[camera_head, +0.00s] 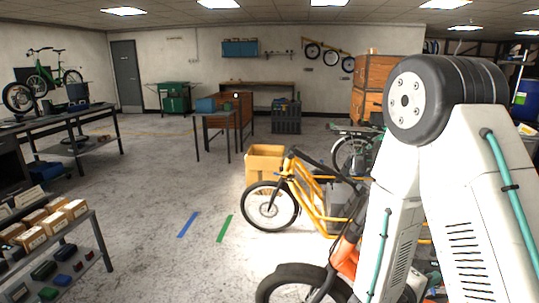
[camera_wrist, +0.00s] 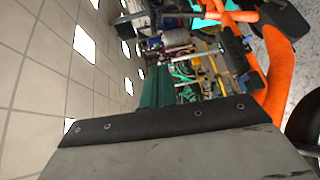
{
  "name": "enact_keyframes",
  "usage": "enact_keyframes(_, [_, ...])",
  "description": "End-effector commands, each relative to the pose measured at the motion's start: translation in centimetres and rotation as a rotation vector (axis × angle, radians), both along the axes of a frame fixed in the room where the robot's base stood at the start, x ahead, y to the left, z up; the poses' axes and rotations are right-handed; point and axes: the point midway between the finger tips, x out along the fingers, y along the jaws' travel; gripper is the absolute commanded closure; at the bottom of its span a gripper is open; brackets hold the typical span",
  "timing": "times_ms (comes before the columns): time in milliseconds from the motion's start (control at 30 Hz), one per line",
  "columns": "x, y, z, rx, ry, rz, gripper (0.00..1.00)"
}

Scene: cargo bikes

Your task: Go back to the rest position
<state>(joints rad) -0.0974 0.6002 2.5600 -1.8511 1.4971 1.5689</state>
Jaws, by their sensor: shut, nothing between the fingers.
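My arm (camera_head: 450,190) rises folded at the right of the head view, its white links and dark joint large and close. My gripper does not show in the head view. In the wrist view I make out no fingers. That view is turned on its side. A grey panel with a black, bolted edge strip (camera_wrist: 150,122) fills its lower part; I cannot tell what it belongs to. Orange bike tubing (camera_wrist: 278,65) is close at its right.
An orange-red bike (camera_head: 345,258) stands close, partly behind my arm. A yellow cargo bike (camera_head: 310,205) and a cardboard box (camera_head: 266,165) stand beyond. A shelf with small boxes (camera_head: 92,238) is at left. The floor (camera_head: 160,200) in the middle left is clear.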

Motion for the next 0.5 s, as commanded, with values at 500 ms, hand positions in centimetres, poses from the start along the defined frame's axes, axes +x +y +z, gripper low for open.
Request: enact_keyframes(500, [-4.2, -0.8, -0.2, -0.052, 0.354, -0.184, 1.0])
